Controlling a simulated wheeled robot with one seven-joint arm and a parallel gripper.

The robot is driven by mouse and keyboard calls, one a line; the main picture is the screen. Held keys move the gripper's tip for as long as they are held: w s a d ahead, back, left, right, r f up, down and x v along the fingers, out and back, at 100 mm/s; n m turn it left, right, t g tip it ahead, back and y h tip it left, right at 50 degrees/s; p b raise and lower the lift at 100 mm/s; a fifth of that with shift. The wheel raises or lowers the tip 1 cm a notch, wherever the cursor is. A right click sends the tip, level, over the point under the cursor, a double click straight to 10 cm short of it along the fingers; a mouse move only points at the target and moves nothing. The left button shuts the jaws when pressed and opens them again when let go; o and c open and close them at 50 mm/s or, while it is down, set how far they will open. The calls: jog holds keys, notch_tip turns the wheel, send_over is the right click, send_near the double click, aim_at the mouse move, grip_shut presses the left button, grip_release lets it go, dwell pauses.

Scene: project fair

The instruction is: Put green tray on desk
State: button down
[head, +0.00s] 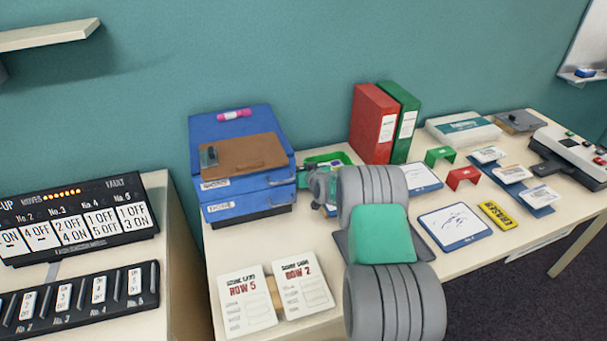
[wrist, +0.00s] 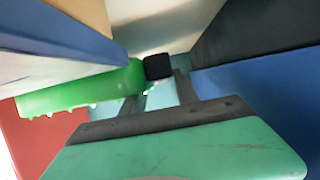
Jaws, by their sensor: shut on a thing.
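The green tray (head: 328,158) shows in the head view between the blue drawer boxes and the red binder, partly hidden behind my gripper and arm. In the wrist view the green tray (wrist: 75,95) reaches in from the left to the fingertips. My gripper (head: 321,184) is shut on the tray's edge; a black fingertip (wrist: 158,67) shows against it in the wrist view. The desk (head: 300,240) is cream-coloured, and the tray is over its back part. I cannot tell whether the tray touches the desk.
Stacked blue drawer boxes (head: 240,195) carry a brown clipboard (head: 243,158). Red (head: 373,125) and green (head: 407,120) binders stand close on the right. Whiteboards (head: 455,228) and small stands fill the right side.

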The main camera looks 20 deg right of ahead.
jog(key=shift+f, duration=1.2)
jog(key=shift+f, duration=0.1)
jog(key=shift+f, duration=0.15)
jog(key=c, duration=0.9)
grip_release()
jog(key=shift+r, duration=0.3)
jog(key=v, duration=1.2)
jog(key=shift+f, duration=0.15)
